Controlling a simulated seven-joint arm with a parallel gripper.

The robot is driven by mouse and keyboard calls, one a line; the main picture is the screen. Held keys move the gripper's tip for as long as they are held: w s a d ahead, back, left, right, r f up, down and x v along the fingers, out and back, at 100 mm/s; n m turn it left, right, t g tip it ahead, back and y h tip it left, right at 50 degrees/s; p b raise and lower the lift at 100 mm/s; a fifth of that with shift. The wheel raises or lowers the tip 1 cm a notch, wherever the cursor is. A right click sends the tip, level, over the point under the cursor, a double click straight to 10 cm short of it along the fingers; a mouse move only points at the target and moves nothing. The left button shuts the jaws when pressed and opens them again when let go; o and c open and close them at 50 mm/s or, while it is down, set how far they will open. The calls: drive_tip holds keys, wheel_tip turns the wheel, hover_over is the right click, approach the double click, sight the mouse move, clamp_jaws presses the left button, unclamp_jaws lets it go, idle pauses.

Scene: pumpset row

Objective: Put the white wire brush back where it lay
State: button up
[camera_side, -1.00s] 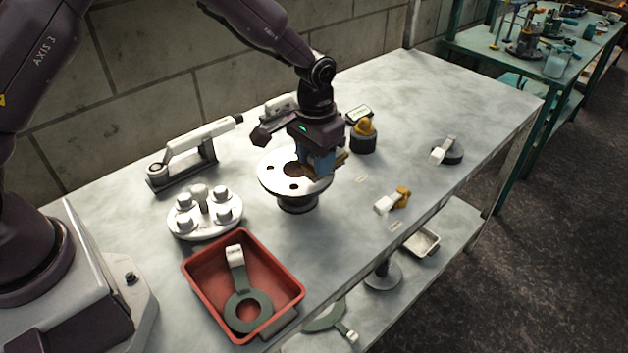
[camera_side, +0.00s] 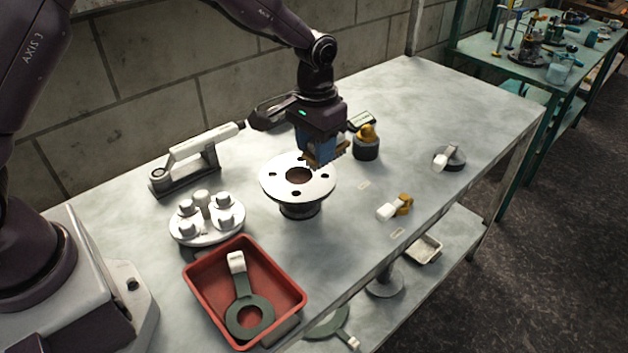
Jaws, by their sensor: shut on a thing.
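My gripper (camera_side: 322,150) is above the back right rim of the round metal flange (camera_side: 283,182), fingers pointing down. It is shut on the wire brush (camera_side: 326,158), of which only a brown, bristly part shows below and beside the blue fingers. The brush's white part cannot be made out; the fingers hide much of it. The brush appears clear of the flange face, whose centre hole and bolt holes are open to view.
A yellow-topped dark pot (camera_side: 367,145) stands close right of my gripper. A white-handled tool on a stand (camera_side: 190,160), a plate with several white studs (camera_side: 207,222) and a red tray (camera_side: 290,285) lie left and front.

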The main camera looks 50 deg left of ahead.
drive_tip(key=s+a, duration=0.2)
drive_tip(key=a, duration=0.5)
drive_tip(key=s+a, duration=0.3)
drive_tip(key=a, duration=0.4)
drive_tip(key=w+a+f, duration=0.1)
drive_tip(key=w+f, duration=0.2)
drive_tip(key=w, duration=0.1)
drive_tip(key=w+a+f, duration=0.1)
drive_tip(key=w+f, duration=0.2)
drive_tip(key=w, duration=0.2)
drive_tip(key=w+a+f, duration=0.1)
drive_tip(key=w+f, duration=0.2)
drive_tip(key=w, duration=0.1)
drive_tip(key=shift+w+f, duration=0.35)
drive_tip(key=shift+f, duration=0.05)
drive_tip(key=shift+w+f, duration=0.2)
drive_tip(key=shift+f, duration=1.6)
drive_tip(key=shift+f, duration=0.15)
drive_tip(key=o, duration=1)
